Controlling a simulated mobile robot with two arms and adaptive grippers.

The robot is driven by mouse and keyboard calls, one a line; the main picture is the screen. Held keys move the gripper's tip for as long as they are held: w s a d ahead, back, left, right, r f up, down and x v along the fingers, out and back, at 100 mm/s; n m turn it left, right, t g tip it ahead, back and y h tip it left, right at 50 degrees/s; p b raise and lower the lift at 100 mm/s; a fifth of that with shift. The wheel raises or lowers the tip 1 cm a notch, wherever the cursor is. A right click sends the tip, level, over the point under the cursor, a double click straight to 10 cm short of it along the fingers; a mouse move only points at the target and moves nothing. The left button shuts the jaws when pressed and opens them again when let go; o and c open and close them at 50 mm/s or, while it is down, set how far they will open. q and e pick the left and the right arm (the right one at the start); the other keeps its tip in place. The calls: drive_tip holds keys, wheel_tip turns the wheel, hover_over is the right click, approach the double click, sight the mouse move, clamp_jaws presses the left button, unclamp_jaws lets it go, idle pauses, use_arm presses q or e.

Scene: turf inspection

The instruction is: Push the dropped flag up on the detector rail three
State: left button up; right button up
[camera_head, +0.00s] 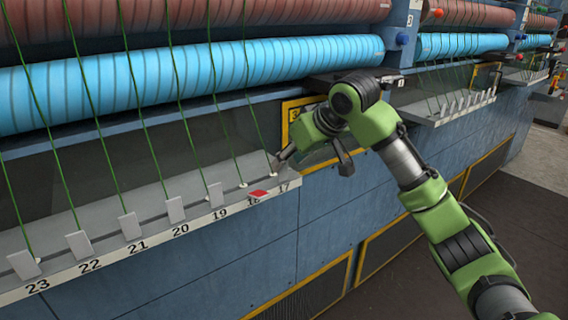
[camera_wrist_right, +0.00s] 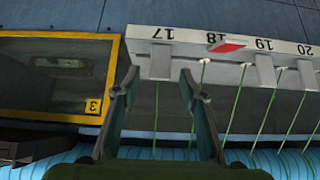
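The detector rail (camera_head: 150,240) runs along the machine at left, with a row of white flags above numbers 17 to 23. At number 18 a red flag (camera_head: 258,193) lies flat, its red face showing; it also shows in the right wrist view (camera_wrist_right: 226,46). The white flag at 17 (camera_wrist_right: 160,62) stands upright in the wrist view. My right gripper (camera_head: 280,160) is over the rail's right end near 17. In the wrist view its fingers (camera_wrist_right: 157,82) are apart, beside the 17 flag, with the red flag off to the right. My left gripper is out of view.
Green yarns (camera_head: 140,110) slant down from the blue roller (camera_head: 200,70) to the rail. A yellow-framed panel marked 3 (camera_wrist_right: 93,105) is left of the rail in the wrist view. Another rail with flags (camera_head: 450,108) is farther right. Dark floor (camera_head: 470,230) lies at right.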

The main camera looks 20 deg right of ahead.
drive_tip(key=v, duration=0.7)
drive_tip(key=shift+s+r, duration=0.2)
drive_tip(key=shift+r, duration=0.05)
drive_tip(key=shift+d, duration=0.1)
